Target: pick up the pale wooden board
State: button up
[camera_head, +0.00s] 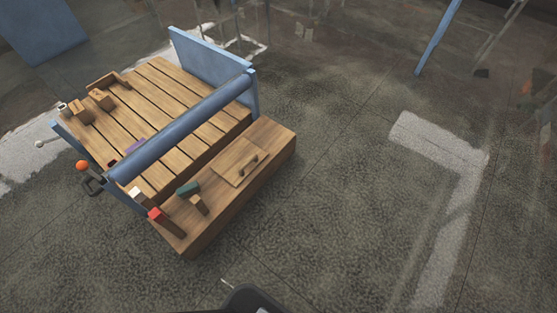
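The pale wooden board (233,158) lies flat on the lower wooden ledge along the near side of a slatted bench, toward the ledge's right end. It is a thin, lighter rectangle, with a small dark brown handle-like piece (249,163) on top of it. Nothing touches it apart from that piece and the ledge beneath. My gripper cannot be made out. Only a dark rounded shape, perhaps part of my own body, shows at the bottom edge, well apart from the board.
A thick blue bar (182,129) runs above the ledge's back side, between blue end panels (211,58). A green block (187,189), a red-topped block (156,214) and other small blocks stand on the ledge's left. The floor in front and right is clear.

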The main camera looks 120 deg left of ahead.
aim_at(238, 162)
jog(key=z, duration=3.3)
jog(key=k, duration=2.6)
jog(key=z, duration=1.55)
jog(key=i, duration=1)
jog(key=u, duration=0.05)
